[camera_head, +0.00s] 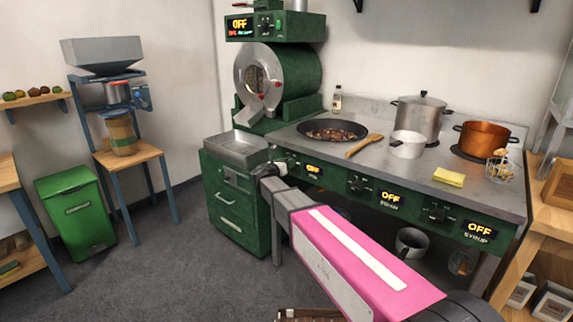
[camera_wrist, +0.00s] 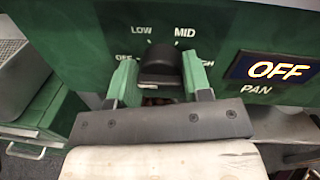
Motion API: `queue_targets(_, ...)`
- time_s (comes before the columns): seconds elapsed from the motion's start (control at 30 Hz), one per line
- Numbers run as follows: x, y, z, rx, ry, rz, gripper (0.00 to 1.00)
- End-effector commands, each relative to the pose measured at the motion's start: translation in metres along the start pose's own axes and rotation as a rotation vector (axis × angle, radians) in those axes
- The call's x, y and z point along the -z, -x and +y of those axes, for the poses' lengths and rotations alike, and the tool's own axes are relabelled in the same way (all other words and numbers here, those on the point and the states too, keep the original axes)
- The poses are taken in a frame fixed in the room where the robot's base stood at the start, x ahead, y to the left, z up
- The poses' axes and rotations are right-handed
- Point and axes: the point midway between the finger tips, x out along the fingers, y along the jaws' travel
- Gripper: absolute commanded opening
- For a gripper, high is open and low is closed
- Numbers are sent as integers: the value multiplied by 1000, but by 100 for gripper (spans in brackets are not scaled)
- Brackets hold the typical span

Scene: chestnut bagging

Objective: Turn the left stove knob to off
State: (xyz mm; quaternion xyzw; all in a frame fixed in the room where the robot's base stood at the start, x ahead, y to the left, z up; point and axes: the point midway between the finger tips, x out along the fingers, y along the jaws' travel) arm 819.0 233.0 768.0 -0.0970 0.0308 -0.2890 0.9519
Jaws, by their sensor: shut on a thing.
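The left stove knob (camera_wrist: 160,62) is black and sits on the green front panel, in the upper middle of the wrist view. My gripper (camera_wrist: 160,78) is shut on it, with one green finger on each side. The marks OFF, LOW, MID and HIGH ring the knob; its pointer direction is unclear. The PAN display (camera_wrist: 279,69) to its right reads OFF, and it also shows in the head view (camera_head: 313,168). In the head view, my gripper (camera_head: 266,172) is at the left end of the stove front and the knob is hidden behind it.
A pan of chestnuts (camera_head: 332,131), a wooden spatula (camera_head: 364,145), a steel pot (camera_head: 420,116) and a copper pot (camera_head: 483,137) stand on the stovetop. Two more knobs lie right, with displays reading OFF. A green cabinet (camera_head: 232,200) stands close left of my gripper.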

Motion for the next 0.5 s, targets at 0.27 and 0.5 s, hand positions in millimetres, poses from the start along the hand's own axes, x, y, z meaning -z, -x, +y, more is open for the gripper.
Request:
queue_targets(0.27,0,0,-3,6,9,1,22)
queue_targets(0.5,0,0,-3,5,9,0,68)
